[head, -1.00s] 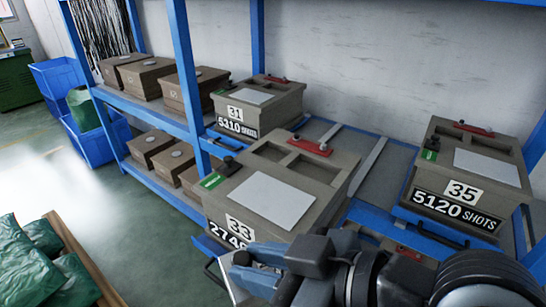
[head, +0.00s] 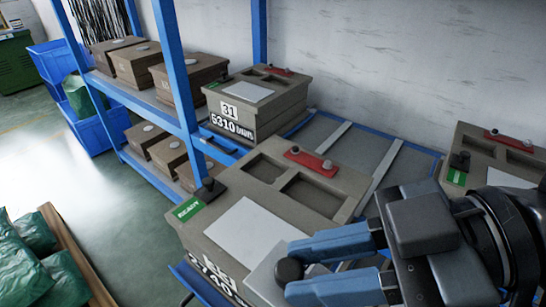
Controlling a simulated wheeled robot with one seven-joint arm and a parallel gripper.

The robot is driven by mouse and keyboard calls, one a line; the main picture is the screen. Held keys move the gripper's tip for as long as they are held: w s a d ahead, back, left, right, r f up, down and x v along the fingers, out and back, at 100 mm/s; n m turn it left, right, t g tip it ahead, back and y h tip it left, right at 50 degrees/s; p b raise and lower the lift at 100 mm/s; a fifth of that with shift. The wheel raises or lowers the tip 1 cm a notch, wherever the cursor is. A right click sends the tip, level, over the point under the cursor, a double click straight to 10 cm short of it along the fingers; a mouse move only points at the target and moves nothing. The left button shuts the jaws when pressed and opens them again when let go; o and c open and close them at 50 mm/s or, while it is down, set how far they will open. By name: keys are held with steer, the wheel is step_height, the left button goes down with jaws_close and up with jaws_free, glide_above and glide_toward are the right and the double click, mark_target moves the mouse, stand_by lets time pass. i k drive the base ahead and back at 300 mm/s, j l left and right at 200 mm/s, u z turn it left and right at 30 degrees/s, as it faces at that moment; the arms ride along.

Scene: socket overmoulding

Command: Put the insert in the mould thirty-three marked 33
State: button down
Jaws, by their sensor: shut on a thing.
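Mould 33 (head: 338,217) is a grey-brown block on a pulled-out blue shelf at the lower middle of the head view. Its front label is partly covered but 2740 shows. Its top has two rectangular recesses, a red bar (head: 312,162), a blank pale plate (head: 250,232) and a green READY tag (head: 187,209). My gripper (head: 290,270) has blue fingers closed around a dark round knob on a light grey piece, apparently the insert (head: 262,277). It is in front of the mould's near right corner in the picture. The fingers hide much of the insert.
Mould 31 (head: 262,112), marked 5310, stands behind on the left. Another mould (head: 490,150) with a red bar stands at right, partly behind my arm. Bare shelf (head: 345,140) lies between them. Blue rack posts (head: 178,75) rise at left, beside brown boxes (head: 137,62).

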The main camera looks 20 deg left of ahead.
mark_target(265, 175)
steer(key=i, duration=1)
